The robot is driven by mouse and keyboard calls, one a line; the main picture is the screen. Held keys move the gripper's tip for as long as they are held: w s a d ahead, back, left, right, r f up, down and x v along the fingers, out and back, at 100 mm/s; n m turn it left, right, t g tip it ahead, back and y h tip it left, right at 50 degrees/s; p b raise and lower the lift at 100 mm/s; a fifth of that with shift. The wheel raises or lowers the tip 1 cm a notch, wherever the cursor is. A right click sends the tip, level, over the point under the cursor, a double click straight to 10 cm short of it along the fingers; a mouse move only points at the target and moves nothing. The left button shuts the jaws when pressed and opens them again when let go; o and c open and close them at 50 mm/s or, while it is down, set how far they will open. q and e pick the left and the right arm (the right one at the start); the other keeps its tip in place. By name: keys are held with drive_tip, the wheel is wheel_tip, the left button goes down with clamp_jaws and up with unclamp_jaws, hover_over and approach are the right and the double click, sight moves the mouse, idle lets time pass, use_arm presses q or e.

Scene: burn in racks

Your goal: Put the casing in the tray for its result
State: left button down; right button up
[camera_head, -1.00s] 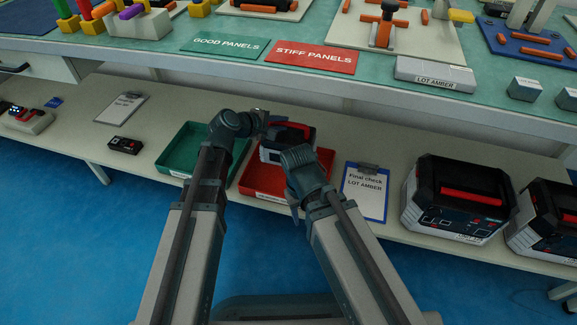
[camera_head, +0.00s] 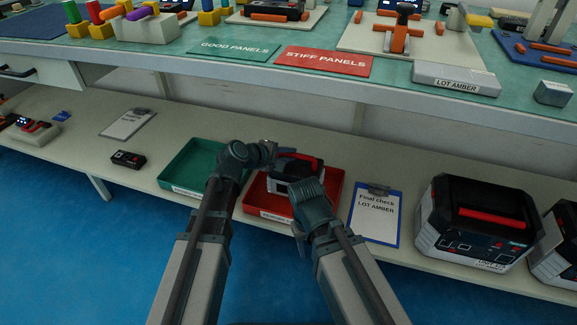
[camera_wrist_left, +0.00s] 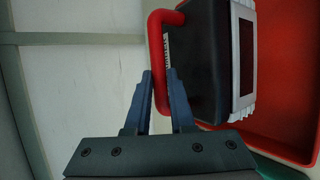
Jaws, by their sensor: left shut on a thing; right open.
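The casing (camera_head: 285,184), a dark and grey box with a red handle, is at the red tray (camera_head: 335,194) on the lower shelf. It lies within the tray's outline; whether it rests on the floor is hidden. My left gripper (camera_head: 275,152) is shut on the red handle; the left wrist view shows its fingers (camera_wrist_left: 160,85) around the handle and the casing (camera_wrist_left: 200,60) over the red tray (camera_wrist_left: 285,90). My right gripper (camera_head: 299,238) is open and empty at the tray's front edge, partly hidden by its wrist. A green tray (camera_head: 180,172) stands beside the red one.
A "Final check LOT AMBER" clipboard (camera_head: 375,215) and larger cases (camera_head: 475,225) lie to the right. A small black device (camera_head: 128,159) and another clipboard (camera_head: 128,123) lie left. Above, the bench holds "GOOD PANELS" (camera_head: 234,49) and "STIFF PANELS" (camera_head: 324,61) signs.

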sight(292, 163)
use_arm(q)
wheel_tip(292, 163, down, 4)
drive_tip(key=b, duration=0.3)
drive_tip(key=shift+r, duration=0.3)
drive_tip(key=c, duration=1.2)
unclamp_jaws()
drive_tip(key=shift+f, duration=0.2)
drive_tip(key=o, duration=0.4)
drive_tip(key=shift+o, duration=0.2)
